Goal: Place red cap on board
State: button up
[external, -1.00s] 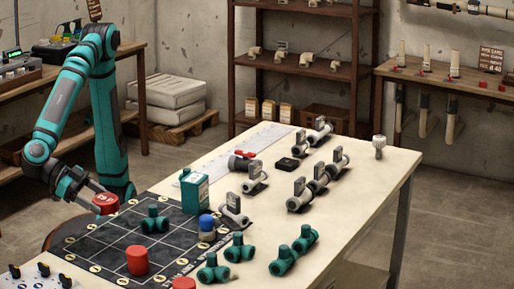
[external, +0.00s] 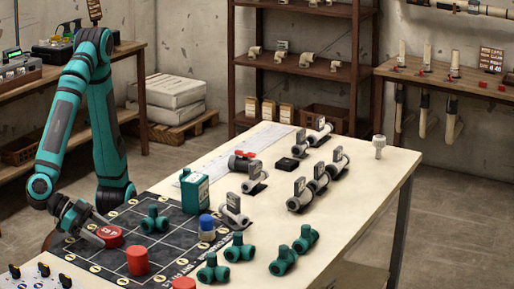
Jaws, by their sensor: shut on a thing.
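The red cap (external: 111,237) is round with pale lettering on its top. It is low over the left part of the dark gridded board (external: 178,258); whether it touches the board I cannot tell. My gripper (external: 97,234) reaches it from the left and is shut on it. On the board, a taller red cylinder (external: 137,261) stands to the right and nearer the camera, and a green tee fitting (external: 154,220) sits beyond the cap. A blue-topped fitting (external: 207,226) stands at the board's right side.
Several green fittings (external: 240,247) and another red piece (external: 184,284) lie near the board's right and front edge. A green box (external: 194,190) stands at its back edge. Grey valve fittings (external: 300,196) line the table. A panel with knobs (external: 35,277) is at front left.

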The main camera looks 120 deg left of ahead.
jog(key=o, duration=1)
jog(key=shift+f, duration=0.1)
jog(key=shift+c, duration=0.2)
jog(key=shift+s+d+r, duration=0.1)
jog(key=shift+s+r, duration=0.05)
jog(key=shift+r, duration=0.1)
jog(key=v, duration=1.1)
jog(key=shift+s+d+r, duration=0.1)
jog(key=shift+s+r, duration=0.05)
jog(key=shift+s, duration=0.05)
